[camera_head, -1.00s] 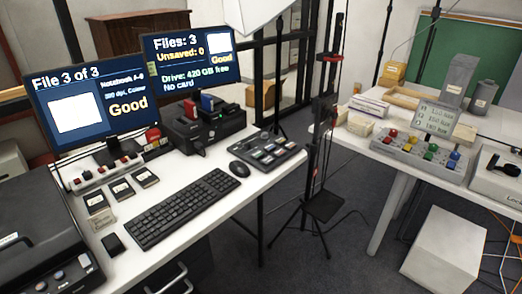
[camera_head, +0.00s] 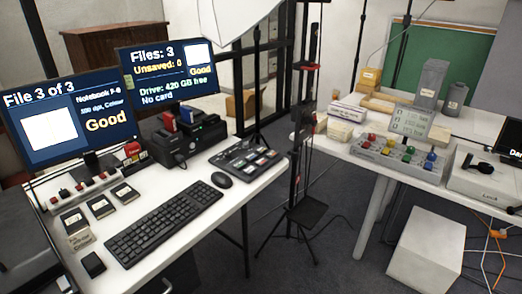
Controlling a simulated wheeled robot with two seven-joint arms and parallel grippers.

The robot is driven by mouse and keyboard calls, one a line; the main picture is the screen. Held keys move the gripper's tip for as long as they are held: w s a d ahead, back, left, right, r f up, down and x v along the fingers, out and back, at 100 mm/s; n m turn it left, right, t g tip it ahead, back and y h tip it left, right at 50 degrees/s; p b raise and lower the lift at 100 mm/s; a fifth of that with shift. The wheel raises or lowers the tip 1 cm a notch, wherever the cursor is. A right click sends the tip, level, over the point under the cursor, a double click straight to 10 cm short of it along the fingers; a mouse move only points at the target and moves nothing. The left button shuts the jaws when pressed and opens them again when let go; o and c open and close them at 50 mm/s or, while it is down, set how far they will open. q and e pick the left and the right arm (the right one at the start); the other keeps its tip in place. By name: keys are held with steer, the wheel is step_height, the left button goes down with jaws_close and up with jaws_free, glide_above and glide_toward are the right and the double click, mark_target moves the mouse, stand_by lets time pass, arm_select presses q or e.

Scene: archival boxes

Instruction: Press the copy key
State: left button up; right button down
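No key can be read as the copy key at this size. A dark key pad (camera_head: 248,159) with several lit or coloured keys lies at the right end of the left desk. A black keyboard (camera_head: 165,221) lies in front of it, with a mouse (camera_head: 221,180) beside it. The left monitor (camera_head: 70,118) reads "File 3 of 3" and "Good". The second monitor (camera_head: 168,70) reads "Files: 3", "Unsaved: 0", "Drive: 420 GB free" and "No card". A black dock (camera_head: 187,142) holds a red and a blue item. Neither of my grippers is in view.
Three dark cards (camera_head: 100,207) lie near a white strip with red buttons (camera_head: 85,190). The right table holds a grey box with coloured knobs (camera_head: 398,160). A light stand (camera_head: 305,212) stands between the tables. A white block (camera_head: 425,252) is on the floor.

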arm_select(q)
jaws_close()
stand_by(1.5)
